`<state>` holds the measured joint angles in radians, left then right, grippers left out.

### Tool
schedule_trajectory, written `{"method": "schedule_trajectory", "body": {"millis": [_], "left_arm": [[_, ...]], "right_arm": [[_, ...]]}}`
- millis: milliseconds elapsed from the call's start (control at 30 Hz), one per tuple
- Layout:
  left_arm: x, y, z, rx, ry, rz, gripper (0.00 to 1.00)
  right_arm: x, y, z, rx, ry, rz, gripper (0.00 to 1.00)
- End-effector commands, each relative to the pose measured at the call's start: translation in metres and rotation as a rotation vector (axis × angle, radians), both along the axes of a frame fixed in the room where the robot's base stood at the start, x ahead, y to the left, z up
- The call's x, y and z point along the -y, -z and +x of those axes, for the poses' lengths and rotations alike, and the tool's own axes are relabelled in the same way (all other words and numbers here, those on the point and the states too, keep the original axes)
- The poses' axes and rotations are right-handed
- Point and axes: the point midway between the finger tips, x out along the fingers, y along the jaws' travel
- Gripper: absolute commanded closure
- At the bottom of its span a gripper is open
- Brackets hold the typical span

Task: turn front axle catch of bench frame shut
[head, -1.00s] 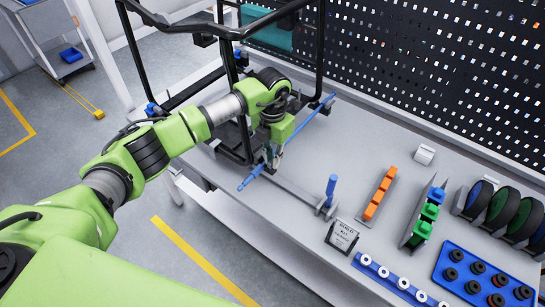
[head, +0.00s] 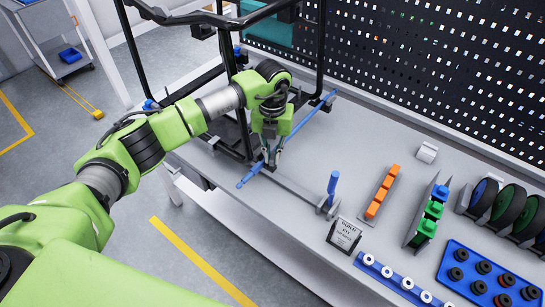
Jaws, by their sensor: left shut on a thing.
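The bench frame is a black tube frame (head: 322,45) standing on the grey bench, partly behind my left arm. A long blue axle (head: 317,112) runs slantwise along its front right side, and its near end (head: 245,180) sticks out towards the bench's front edge. My left gripper (head: 271,160) points down at the axle near the frame's lower front corner. Its fingers are shut on a small part there, which I take as the front axle catch; the fingers hide most of it, so its angle cannot be told. My right gripper is not in view.
A grey bar with an upright blue handle (head: 332,184) lies right of the gripper. A small sign (head: 343,235), orange blocks (head: 382,190), green parts (head: 428,218), wheels (head: 508,208) and a blue tray (head: 490,270) stand further right. A black perforated panel (head: 420,70) closes the back.

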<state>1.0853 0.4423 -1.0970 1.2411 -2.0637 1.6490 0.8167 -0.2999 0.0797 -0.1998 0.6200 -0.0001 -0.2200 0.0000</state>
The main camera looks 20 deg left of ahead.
Motion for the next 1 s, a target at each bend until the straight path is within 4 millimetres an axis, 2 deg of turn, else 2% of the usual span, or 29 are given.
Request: {"method": "schedule_trajectory", "body": {"millis": [400, 1000], "left_arm": [[0.0, 0.0, 0.002, 0.005, -0.397, -0.001, 1.0], [0.0, -0.002, 0.002, 0.006, -0.917, -0.003, 1.0]], "right_arm": [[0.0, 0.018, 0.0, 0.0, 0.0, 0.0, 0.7], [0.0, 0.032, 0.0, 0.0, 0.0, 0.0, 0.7]]}}
